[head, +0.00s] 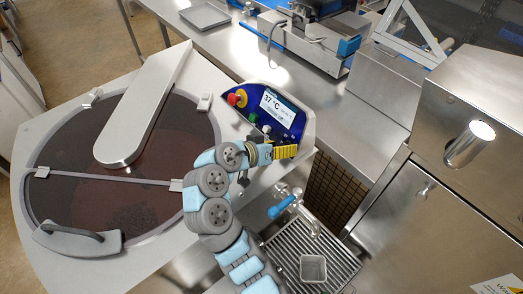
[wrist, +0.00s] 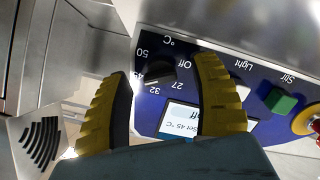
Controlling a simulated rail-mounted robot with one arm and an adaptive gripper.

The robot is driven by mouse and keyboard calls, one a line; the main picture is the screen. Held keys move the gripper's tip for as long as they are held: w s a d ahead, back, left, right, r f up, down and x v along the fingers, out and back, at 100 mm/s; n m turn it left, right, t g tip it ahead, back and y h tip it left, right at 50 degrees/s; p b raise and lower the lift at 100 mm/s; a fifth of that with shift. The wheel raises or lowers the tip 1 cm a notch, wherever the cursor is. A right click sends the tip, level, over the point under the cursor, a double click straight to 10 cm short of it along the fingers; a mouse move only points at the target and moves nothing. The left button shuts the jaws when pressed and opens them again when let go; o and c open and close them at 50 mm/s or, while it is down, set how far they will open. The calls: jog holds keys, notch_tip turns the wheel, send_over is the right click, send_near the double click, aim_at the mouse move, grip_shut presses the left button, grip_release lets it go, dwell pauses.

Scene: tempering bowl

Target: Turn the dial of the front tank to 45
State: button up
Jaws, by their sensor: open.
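The tank (head: 125,182) is a wide round vessel with dark brown contents on the left. Its blue control panel (head: 270,113) stands at its right edge, with a screen (head: 278,108) reading 37 °C in the head view. In the wrist view the panel is upside down. In the head view my gripper (head: 284,152) is at the panel's lower edge.
A red emergency knob (head: 237,98) sits at the panel's left end. A green button (wrist: 281,101) labelled Stir is near the dial. A blue-handled tap (head: 285,206) and a drip grate (head: 310,258) with a small metal cup (head: 313,268) are below.

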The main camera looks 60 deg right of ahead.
jog(key=v, duration=1)
jog(key=shift+a, duration=0.2)
jog(key=shift+w+r, duration=0.1)
jog(key=shift+w, duration=0.05)
